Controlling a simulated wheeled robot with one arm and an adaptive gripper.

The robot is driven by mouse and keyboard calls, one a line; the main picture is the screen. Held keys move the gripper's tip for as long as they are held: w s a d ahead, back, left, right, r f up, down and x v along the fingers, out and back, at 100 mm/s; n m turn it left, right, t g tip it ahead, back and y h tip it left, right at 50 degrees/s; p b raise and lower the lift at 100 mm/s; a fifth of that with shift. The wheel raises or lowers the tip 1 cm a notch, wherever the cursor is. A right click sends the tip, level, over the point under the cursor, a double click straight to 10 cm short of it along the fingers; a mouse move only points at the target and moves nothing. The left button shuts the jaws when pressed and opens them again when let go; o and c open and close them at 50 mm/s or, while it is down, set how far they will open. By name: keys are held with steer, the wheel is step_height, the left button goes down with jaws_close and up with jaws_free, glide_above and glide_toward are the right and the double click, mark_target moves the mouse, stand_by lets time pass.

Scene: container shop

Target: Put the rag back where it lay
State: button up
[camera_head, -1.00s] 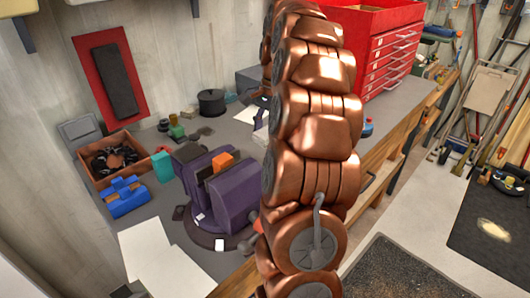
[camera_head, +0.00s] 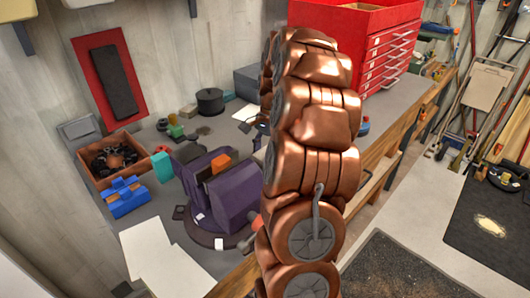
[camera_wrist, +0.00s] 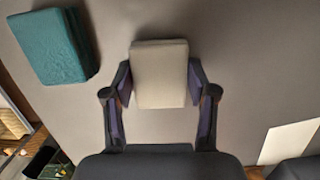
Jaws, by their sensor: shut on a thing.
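In the wrist view, my gripper (camera_wrist: 160,92) is shut on a pale cream block-shaped thing, which looks like the folded rag (camera_wrist: 159,72). One dark finger is on each side of it, and its far part sticks out beyond the fingertips. A plain grey surface shows behind it; I cannot tell whether the rag touches it. In the head view, my copper-coloured arm hides the gripper and most of what it holds.
A teal block (camera_wrist: 54,46) lies left of the rag. White paper (camera_wrist: 289,142) lies to the right. On the workbench stand a purple machine (camera_head: 221,196), a wooden box (camera_head: 100,176), a blue tool (camera_head: 126,197) and a black tin (camera_head: 210,101). A red drawer cabinet (camera_head: 388,62) stands behind.

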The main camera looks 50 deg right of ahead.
steer(key=shift+f, duration=0.15)
steer(key=o, duration=1.2)
steer(key=shift+s+d+r+b, duration=0.1)
steer(key=shift+d+r+b, duration=0.3)
steer(key=shift+r, duration=1.65)
steer(key=shift+w+d+r+b, duration=0.1)
steer(key=shift+d+r+b, duration=0.3)
steer(key=shift+r, duration=1.6)
steer(key=shift+s+d+r+b, duration=0.15)
steer(key=shift+r+b, duration=0.4)
steer(key=shift+r, duration=1.5)
